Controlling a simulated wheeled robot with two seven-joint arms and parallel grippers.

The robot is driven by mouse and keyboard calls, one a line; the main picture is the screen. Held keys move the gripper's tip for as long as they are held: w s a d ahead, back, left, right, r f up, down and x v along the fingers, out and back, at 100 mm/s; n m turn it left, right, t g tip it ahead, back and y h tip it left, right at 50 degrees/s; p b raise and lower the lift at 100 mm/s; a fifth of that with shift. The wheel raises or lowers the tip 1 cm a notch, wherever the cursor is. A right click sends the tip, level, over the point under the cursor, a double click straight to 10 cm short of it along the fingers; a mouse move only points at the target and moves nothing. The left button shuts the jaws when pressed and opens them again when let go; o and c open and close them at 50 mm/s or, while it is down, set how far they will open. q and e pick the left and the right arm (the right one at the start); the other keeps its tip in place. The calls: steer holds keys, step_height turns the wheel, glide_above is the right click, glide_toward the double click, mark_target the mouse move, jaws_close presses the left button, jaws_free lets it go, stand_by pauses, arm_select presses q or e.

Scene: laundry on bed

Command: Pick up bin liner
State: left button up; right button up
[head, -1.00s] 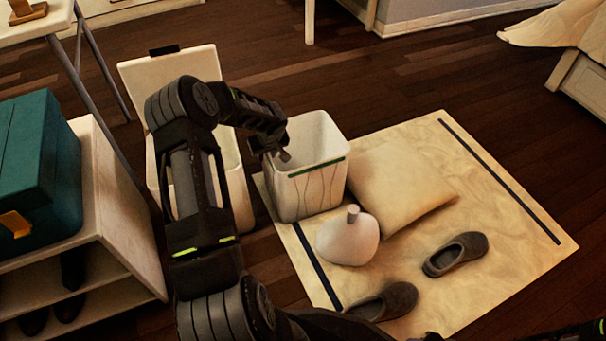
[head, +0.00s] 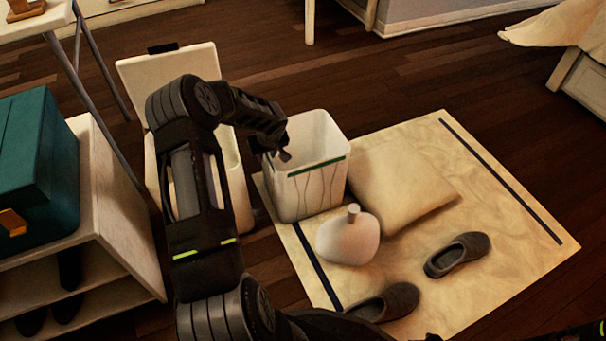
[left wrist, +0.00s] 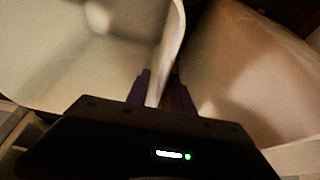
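The bin liner (head: 318,185), an open white tub with a green band near its rim, stands upright at the left edge of the rug. My left gripper (head: 282,153) is at its near left rim. In the left wrist view, my left gripper's fingers (left wrist: 160,88) lie close on both sides of a thin pale wall of the bin liner (left wrist: 170,45), seemingly shut on it. The fingertips are dark and partly hidden by the gripper body.
A white bin (head: 236,175) with a raised lid stands left, partly behind my arm. On the rug (head: 500,240) lie a cushion (head: 400,185), a white vase-like object (head: 347,240) and grey shoes (head: 456,255). A shelf unit (head: 125,225) with a teal box (head: 38,160) stands far left.

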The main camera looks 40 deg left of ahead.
arm_select(q)
jaws_close()
stand_by(1.4)
